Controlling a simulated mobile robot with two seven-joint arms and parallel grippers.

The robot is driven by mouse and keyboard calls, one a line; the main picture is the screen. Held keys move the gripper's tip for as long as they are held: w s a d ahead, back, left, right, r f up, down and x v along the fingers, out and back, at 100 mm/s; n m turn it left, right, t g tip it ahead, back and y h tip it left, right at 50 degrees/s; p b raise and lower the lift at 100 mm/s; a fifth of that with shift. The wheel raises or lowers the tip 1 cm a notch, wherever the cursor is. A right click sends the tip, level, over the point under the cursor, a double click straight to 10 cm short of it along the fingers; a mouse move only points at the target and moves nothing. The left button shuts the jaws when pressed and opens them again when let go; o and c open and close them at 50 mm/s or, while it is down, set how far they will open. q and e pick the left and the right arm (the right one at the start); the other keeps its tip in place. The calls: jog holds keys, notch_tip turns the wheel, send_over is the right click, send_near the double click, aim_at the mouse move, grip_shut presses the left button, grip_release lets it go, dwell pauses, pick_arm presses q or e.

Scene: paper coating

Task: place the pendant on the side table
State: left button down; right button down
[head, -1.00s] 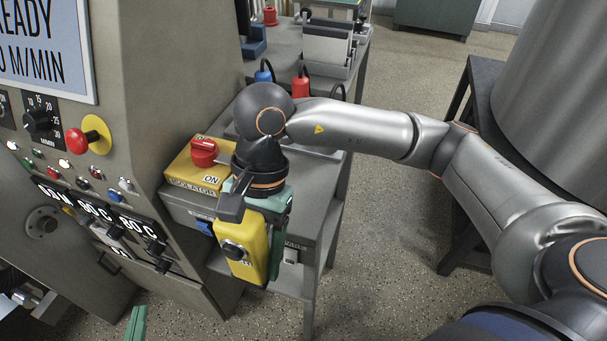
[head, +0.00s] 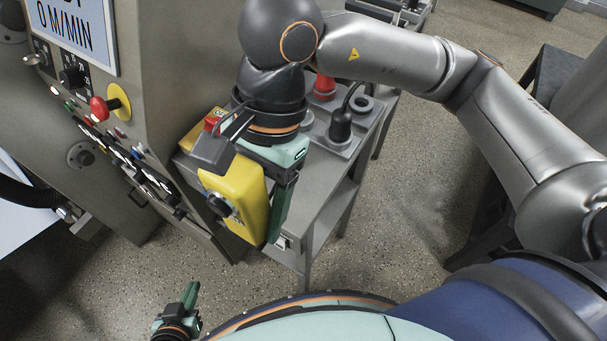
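The pendant (head: 233,193) is a yellow box with a black knob on its face and a dark grey piece at its top. My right gripper (head: 272,187), on the arm from the right, is shut on it and holds it tilted.
The machine panel (head: 103,110) with buttons and knobs stands close on the left. A yellow isolator box with a red knob (head: 213,118) is partly hidden behind my gripper. A black plug (head: 341,125) and a red one (head: 325,86) stand on the table. Open floor (head: 400,200) lies right.

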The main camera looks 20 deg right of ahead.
jog(key=shift+d+r, duration=0.2)
jog(key=shift+r, duration=0.05)
jog(key=w+d+f+p, duration=0.2)
jog(key=w+d+f, duration=0.2)
jog(key=w+d, duration=0.25)
send_over(300, 185)
jog(key=x, duration=0.4)
jog(key=shift+w+d+f, duration=0.15)
jog(key=shift+d+f, duration=0.05)
jog(key=shift+f, duration=0.25)
jog(key=shift+w+d+f, duration=0.2)
jog(key=shift+f, duration=0.2)
notch_tip(300, 185, down, 4)
jog(key=shift+w+d+r, duration=0.15)
jog(key=shift+w, duration=0.05)
jog(key=shift+c, duration=0.4)
grip_release()
